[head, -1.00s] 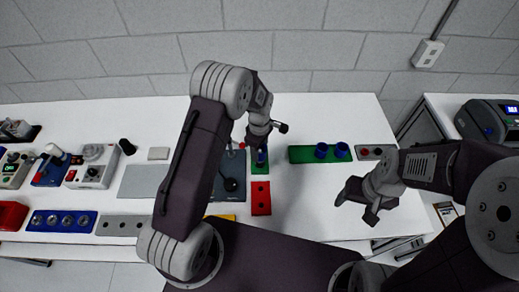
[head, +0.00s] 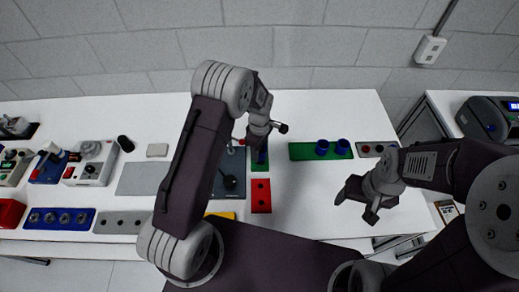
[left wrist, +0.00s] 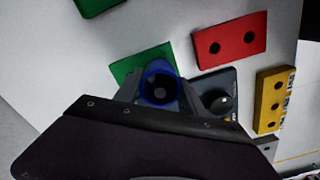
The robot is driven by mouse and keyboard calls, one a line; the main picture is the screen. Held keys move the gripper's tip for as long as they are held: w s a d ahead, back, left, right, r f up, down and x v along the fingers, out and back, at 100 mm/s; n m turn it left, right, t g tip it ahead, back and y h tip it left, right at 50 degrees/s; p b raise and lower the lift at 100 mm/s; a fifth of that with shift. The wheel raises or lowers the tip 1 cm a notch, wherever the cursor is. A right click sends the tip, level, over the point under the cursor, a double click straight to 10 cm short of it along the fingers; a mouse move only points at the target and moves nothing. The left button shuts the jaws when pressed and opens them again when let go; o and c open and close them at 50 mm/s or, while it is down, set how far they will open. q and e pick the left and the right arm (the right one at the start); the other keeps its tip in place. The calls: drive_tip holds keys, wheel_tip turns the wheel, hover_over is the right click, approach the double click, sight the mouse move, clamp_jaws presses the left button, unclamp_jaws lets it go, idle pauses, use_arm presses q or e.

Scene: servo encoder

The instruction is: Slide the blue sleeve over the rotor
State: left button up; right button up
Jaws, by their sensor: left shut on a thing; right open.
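My left gripper (head: 262,146) is shut on a blue sleeve (left wrist: 150,72), seen end-on as a ring with a dark grey centre in the left wrist view. In the head view only a little blue shows under the fingers, just over a small green block (head: 261,166). I cannot tell whether the sleeve touches that block. A dark plate with a round black knob (head: 228,183) lies to the left; I cannot pick out the rotor for certain. My right gripper (head: 356,206) is open and empty over the table's right part.
A green strip (head: 301,152) with two blue sleeves stands at the back right, beside a grey block (head: 367,150). A red block (head: 261,196) lies in front of the small green block. Several devices and blocks fill the left side. The table between the red block and my right gripper is clear.

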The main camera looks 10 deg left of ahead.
use_arm(q)
drive_tip(key=shift+f, duration=0.2)
drive_tip(key=o, duration=1.4)
drive_tip(key=o, duration=0.3)
wheel_tip(320, 180, up, 14)
drive_tip(key=p, duration=1.1)
drive_tip(key=shift+r, duration=0.2)
